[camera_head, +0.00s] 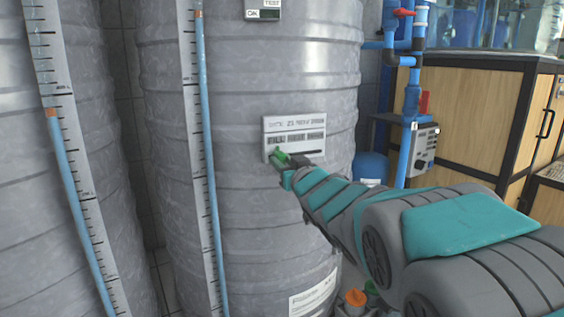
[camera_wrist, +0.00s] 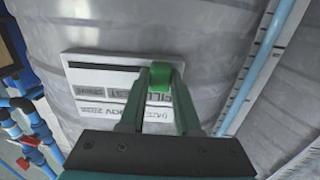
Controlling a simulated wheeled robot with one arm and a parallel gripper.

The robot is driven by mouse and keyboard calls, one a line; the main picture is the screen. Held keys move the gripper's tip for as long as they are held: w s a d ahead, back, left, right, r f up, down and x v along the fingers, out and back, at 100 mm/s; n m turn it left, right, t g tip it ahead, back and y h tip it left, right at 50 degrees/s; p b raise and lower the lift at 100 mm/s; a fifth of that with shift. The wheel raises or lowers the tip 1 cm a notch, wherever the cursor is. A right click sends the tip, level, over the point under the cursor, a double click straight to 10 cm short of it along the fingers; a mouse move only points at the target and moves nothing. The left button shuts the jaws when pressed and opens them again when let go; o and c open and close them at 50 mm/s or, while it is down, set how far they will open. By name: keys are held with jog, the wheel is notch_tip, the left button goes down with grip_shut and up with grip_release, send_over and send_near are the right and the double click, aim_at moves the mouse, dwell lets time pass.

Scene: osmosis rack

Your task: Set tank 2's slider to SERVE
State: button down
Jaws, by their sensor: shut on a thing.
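The slider panel (camera_head: 305,123) is a pale plate on the front of the large grey tank (camera_head: 255,215). Its labels run left to right, with FILL readable at the left, and a dark slot lies below them. The green slider knob (camera_head: 278,154) is at the left end of the slot, under FILL. My gripper (camera_head: 283,160) reaches in from the right and is shut on the knob. In the wrist view the panel (camera_wrist: 88,66) appears upside down, and the green knob (camera_wrist: 160,78) is between my fingertips (camera_wrist: 160,88). The fingers hide part of the panel.
A clear level tube with a scale (camera_head: 205,150) runs down the tank left of the panel. Another grey tank (camera_head: 95,130) stands further left. Blue pipes (camera_head: 405,140) and a wooden cabinet (camera_head: 475,120) are at the right. An orange knob (camera_head: 355,297) is low, below my arm.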

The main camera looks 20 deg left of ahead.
aim_at(316, 152)
jog(key=w+d+p, duration=0.3)
jog(key=d+p, duration=0.1)
jog(key=w+d+p, duration=0.3)
jog(key=p, duration=0.1)
jog(key=shift+w+d+r, duration=0.1)
jog(key=shift+w+d, duration=0.25)
jog(key=shift+d, duration=0.05)
jog(key=shift+w+d, duration=0.2)
jog(key=shift+d, duration=0.05)
jog(key=c, duration=0.6)
grip_release()
jog(key=shift+d, duration=0.1)
jog(key=v, duration=0.7)
jog(key=shift+s+d, duration=0.25)
jog(key=shift+s, duration=0.05)
